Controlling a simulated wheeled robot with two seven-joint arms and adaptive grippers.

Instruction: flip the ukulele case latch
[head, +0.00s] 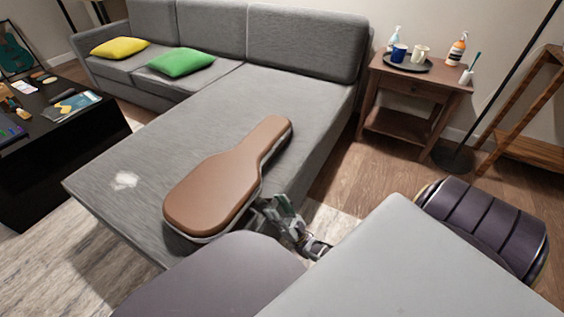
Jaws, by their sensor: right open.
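The brown ukulele case (221,190) lies closed on the grey sofa's chaise, its neck pointing to the back right. A pale band runs along its lower edge. I cannot make out the latch; it may be on the side hidden by my gripper. My right gripper (266,208) is at the right side of the case's wide body, close against its edge. Its fingers are open and nothing shows between them. I cannot tell whether it touches the case. My left gripper is not in view.
The grey sofa (310,85) has a yellow cushion (120,47) and a green cushion (182,62). A wooden side table (417,87) with cups and bottles stands at the back right. A black table (60,135) with small items is at left.

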